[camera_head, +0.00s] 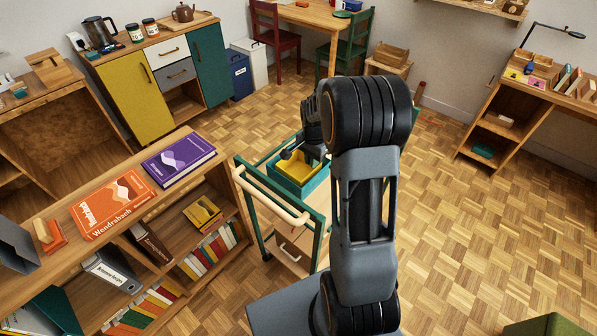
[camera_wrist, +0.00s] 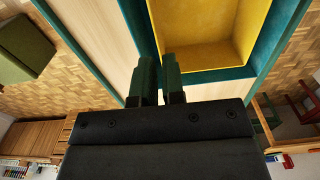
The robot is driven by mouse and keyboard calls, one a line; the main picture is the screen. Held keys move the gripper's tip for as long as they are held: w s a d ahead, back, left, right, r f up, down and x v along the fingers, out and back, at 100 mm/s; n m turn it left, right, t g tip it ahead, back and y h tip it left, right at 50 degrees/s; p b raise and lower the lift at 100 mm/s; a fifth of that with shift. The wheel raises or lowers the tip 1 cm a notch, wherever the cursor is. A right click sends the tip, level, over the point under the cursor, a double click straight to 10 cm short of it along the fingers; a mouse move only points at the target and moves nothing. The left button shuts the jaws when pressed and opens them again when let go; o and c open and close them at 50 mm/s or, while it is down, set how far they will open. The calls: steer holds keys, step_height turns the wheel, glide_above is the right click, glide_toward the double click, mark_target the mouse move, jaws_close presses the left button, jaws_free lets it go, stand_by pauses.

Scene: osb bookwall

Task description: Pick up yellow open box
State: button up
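The yellow open box (camera_head: 303,165) sits inside a larger teal open box (camera_head: 291,180) on a green-framed cart. In the wrist view the yellow open box (camera_wrist: 210,48) shows its empty inside, with a teal rim (camera_wrist: 225,75) around it. My gripper (camera_head: 298,150) reaches down at the left side of the yellow box. In the wrist view the two dark green fingers of my gripper (camera_wrist: 160,75) are close together, and the yellow box's near wall runs into the narrow gap between them. The fingers' contact with the wall is partly hidden.
The cart has a light wooden top and a pale handle bar (camera_head: 271,195). A low bookshelf (camera_head: 150,206) with an orange book (camera_head: 112,205) and a purple book (camera_head: 179,160) stands close on the left. Parquet floor on the right is clear. A green block (camera_wrist: 25,45) shows in the wrist view.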

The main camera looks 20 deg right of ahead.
mark_target(312, 172)
steer(key=shift+s+a+f+p, duration=0.1)
steer(key=shift+f+p, duration=0.1)
steer(key=shift+f, duration=1.25)
steer(key=shift+s+f+p, duration=0.1)
steer(key=shift+f+p, duration=0.05)
steer(key=shift+f, duration=1.3)
jaws_close()
